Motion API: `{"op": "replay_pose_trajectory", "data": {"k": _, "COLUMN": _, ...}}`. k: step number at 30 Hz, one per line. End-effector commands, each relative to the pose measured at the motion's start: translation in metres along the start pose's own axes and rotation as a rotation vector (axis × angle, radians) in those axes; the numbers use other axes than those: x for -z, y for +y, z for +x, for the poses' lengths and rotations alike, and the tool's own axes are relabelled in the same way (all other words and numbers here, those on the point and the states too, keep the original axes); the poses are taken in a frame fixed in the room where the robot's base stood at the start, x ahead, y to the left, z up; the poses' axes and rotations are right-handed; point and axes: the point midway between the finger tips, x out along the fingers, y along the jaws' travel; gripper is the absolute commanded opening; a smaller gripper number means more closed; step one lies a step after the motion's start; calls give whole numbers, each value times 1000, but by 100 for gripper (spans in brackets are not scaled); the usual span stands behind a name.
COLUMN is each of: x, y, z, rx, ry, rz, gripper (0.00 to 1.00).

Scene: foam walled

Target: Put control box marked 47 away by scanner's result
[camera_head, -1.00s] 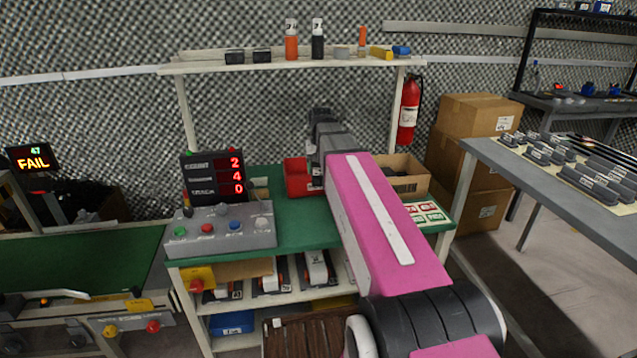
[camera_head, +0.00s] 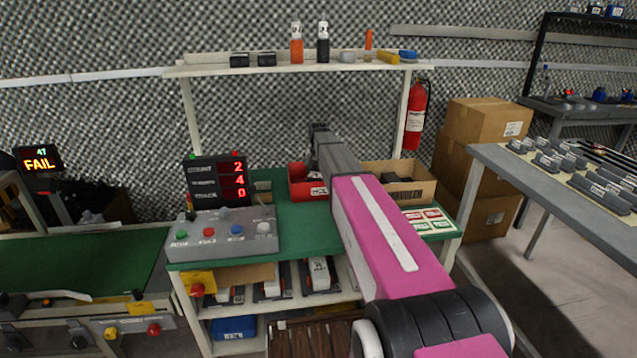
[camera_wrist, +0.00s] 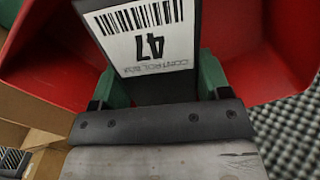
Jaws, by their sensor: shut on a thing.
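The control box marked 47 (camera_wrist: 140,35) is in my gripper (camera_wrist: 157,85); its white label with a barcode shows upside down in the wrist view. The green-sided fingers press on either side of it. Red bin walls (camera_wrist: 280,65) surround the box in that view; whether it touches the floor of the bin is hidden. In the head view the red bin (camera_head: 298,188) stands on the green bench, its front label partly readable, and my arm's end hides part of it. The scanner's screen (camera_head: 38,159) at the left reads 47 FAIL.
An open cardboard box (camera_head: 412,187) stands right of the red bin. A counter display (camera_head: 217,181) reading 2, 4, 0 and a grey button panel (camera_head: 222,234) are at the left. A shelf (camera_head: 290,67) spans the bench above. Label cards (camera_head: 428,219) lie at the right.

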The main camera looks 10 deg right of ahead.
Motion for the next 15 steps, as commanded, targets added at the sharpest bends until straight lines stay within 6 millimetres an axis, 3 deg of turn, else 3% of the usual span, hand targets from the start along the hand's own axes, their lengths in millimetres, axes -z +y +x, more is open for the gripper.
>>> {"op": "replay_pose_trajectory", "data": {"k": 10, "x": 0, "y": 0, "z": 38, "rx": 0, "ry": -1, "rz": -1, "gripper": 31}}
{"op": "replay_pose_trajectory", "data": {"k": 15, "x": 0, "y": 0, "z": 44, "rx": 0, "ry": 1, "rz": -1, "gripper": 31}}
